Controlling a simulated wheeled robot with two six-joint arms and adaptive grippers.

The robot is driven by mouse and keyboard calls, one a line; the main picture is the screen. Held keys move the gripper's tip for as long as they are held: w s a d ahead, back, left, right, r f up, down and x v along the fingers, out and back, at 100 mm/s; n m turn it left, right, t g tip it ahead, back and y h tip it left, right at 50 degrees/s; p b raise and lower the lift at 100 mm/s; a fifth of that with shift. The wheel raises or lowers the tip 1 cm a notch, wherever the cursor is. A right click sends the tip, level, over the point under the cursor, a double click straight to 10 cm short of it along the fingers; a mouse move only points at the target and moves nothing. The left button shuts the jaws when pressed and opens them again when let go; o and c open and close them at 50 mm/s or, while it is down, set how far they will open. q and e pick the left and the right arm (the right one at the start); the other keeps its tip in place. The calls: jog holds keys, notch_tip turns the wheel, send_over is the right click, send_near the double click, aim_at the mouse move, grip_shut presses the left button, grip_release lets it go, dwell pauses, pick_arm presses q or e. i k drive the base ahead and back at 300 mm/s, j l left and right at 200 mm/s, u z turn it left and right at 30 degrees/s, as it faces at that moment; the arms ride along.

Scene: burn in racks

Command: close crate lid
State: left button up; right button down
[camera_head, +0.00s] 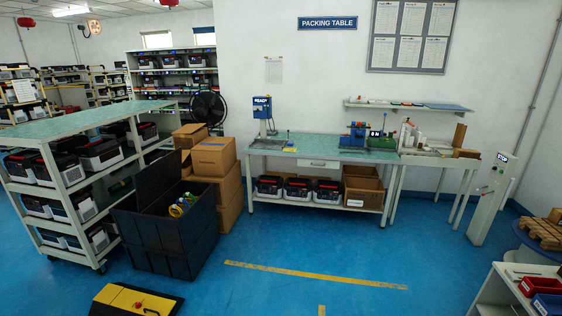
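A large black crate (165,243) stands on the blue floor left of centre, beside the rack cart. Its lid (158,180) is open and stands up along the crate's back left side. Coiled items in yellow and green (182,205) show inside, near the right part of the opening. The deeper inside of the crate is hidden. Neither of my grippers is in view.
A shelf cart (62,172) with several boxy units stands close left of the crate. Cardboard boxes (214,157) are stacked behind it. A low yellow-and-black unit (132,300) lies in front. The packing table (315,147) is at the back. Floor right of the crate is clear.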

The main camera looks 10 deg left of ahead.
aim_at(151, 181)
jog(key=i+j+u, duration=0.15)
jog(key=i+u, duration=0.25)
jog(key=i, duration=0.15)
jog(key=i+u, duration=0.4)
jog(key=i+l+u, duration=0.15)
jog(key=i+u, duration=0.25)
jog(key=i, duration=0.25)
jog(key=i+l+u, duration=0.75)
jog(key=i+l, duration=0.1)
jog(key=i, duration=0.1)
